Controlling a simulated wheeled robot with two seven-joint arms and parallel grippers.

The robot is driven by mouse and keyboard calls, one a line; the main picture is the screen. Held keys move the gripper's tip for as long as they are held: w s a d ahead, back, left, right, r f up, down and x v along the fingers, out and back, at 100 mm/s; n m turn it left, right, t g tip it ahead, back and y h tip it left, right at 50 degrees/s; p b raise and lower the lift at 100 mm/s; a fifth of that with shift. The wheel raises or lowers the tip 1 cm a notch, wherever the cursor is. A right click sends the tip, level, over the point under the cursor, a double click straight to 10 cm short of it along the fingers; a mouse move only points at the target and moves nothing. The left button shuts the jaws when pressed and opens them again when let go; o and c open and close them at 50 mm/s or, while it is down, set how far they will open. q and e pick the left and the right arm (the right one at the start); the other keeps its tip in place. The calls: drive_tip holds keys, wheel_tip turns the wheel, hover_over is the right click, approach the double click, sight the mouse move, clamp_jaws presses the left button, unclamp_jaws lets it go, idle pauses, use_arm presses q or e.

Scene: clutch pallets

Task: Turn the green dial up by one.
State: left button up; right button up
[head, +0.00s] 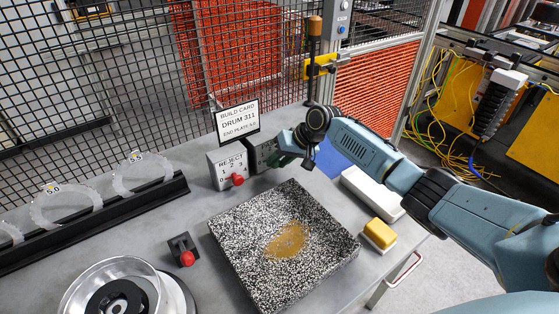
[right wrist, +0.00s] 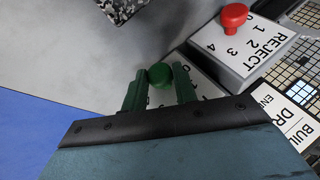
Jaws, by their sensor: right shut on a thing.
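The green dial (right wrist: 159,73) shows in the right wrist view, between the two green fingers of my right gripper (right wrist: 158,82). The gripper is shut on it. The dial sits on a box with a pale numbered face (right wrist: 205,85), mostly covered by my fingers and wrist, so I cannot read the dial's setting. In the head view my right gripper (head: 284,160) is at the front of this dark box (head: 261,153), and hides the dial. My left gripper is not in view.
The REJECT box (head: 225,166) with a red dial (head: 236,180) stands close on the left. A speckled slab (head: 235,235), white tray (head: 370,190) and yellow block (head: 379,233) lie in front.

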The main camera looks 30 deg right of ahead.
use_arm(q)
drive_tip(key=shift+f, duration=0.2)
use_arm(e)
drive_tip(key=shift+f, duration=0.1)
drive_tip(key=shift+d+f+m+y+b, duration=0.2)
drive_tip(key=shift+m+y+b, duration=0.2)
drive_tip(key=shift+y+b, duration=0.6)
drive_tip(key=y+b, duration=0.1)
drive_tip(key=b, duration=0.1)
drive_tip(key=m+y+b, duration=0.1)
drive_tip(key=y+b, duration=0.2)
drive_tip(key=b, duration=0.1)
drive_tip(key=shift+d+f+y, duration=0.2)
drive_tip(key=shift+f+y, duration=0.15)
drive_tip(key=shift+y, duration=0.35)
drive_tip(key=shift+d+m+y+b, duration=0.1)
drive_tip(key=shift+m+y+b, duration=0.25)
drive_tip(key=shift+b, duration=0.35)
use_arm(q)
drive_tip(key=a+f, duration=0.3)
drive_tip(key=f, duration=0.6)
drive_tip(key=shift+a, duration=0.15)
